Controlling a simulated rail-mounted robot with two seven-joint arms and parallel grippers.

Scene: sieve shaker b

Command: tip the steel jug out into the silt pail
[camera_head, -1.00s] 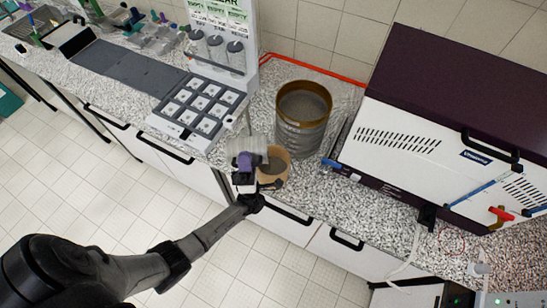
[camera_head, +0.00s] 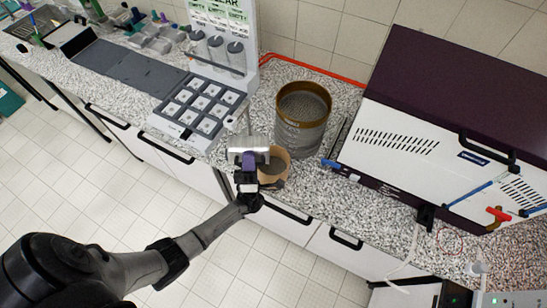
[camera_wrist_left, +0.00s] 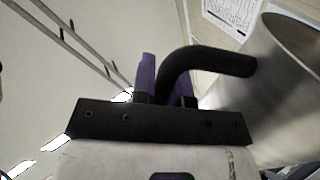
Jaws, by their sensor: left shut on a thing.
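My left gripper (camera_head: 247,167) is shut on the black handle (camera_wrist_left: 205,62) of the steel jug (camera_head: 249,143). In the left wrist view the purple fingers straddle the handle, and the jug's metal wall (camera_wrist_left: 238,100) and open mouth show at the right. In the head view the jug is a bright metal shape just beyond the fingers, partly hidden by them. A tan pail with grey inside (camera_head: 281,178), which looks like the silt pail, stands close to the right of the gripper near the counter's front edge. Whether the jug is above or beside its rim is unclear. My right gripper is not in view.
A tall sieve stack (camera_head: 300,135) with a brass rim stands behind the pail. A large white cabinet with a dark lid (camera_head: 400,140) fills the right. A grey gridded tray (camera_head: 204,104) lies at left. The counter between stack and cabinet is mostly clear.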

